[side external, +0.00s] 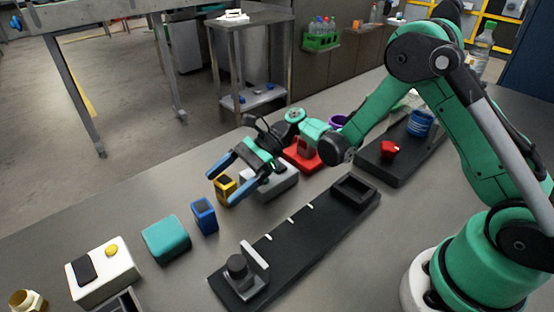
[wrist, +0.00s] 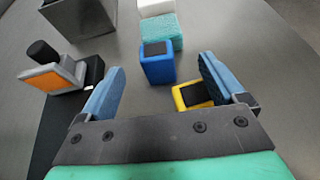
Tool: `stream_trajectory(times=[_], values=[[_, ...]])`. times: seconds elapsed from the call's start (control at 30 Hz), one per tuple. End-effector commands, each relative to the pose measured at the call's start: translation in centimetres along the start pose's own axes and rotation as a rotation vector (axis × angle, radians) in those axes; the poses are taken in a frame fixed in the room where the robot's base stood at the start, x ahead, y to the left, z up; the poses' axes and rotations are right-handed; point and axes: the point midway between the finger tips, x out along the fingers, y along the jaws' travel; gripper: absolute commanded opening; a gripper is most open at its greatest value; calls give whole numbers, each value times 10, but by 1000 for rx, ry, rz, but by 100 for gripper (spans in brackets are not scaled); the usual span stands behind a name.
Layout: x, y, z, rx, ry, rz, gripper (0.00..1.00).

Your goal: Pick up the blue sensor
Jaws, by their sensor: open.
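The blue sensor (side external: 204,216) is a small upright block with a dark top, standing on the grey table. In the wrist view the blue sensor (wrist: 157,66) lies ahead of the fingers, near the middle, and nothing hides it. My gripper (side external: 223,173) is open and empty above the table, up and to the right of the blue sensor and apart from it. In the wrist view my gripper (wrist: 160,88) shows its two blue fingers spread wide. A yellow sensor (wrist: 193,94) with a dark top is close to the right finger.
A teal block (side external: 166,239) stands left of the blue sensor. The yellow sensor (side external: 223,189) and a grey block (side external: 270,184) stand to its right. A black rail fixture (side external: 290,245) runs along the front. A red block (side external: 302,155) is further back.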

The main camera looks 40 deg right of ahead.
Motion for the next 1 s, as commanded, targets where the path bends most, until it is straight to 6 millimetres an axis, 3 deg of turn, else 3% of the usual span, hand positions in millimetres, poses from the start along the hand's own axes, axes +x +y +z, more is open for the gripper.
stream_trajectory(times=[0.3,0.57,0.67,0.9,1.0], values=[[45,6,-2,-2,1,2,89],[48,5,-2,-1,1,0,89],[48,5,-2,-1,1,0,67],[48,5,-2,-1,1,0,0],[48,5,-2,-1,1,0,0]])
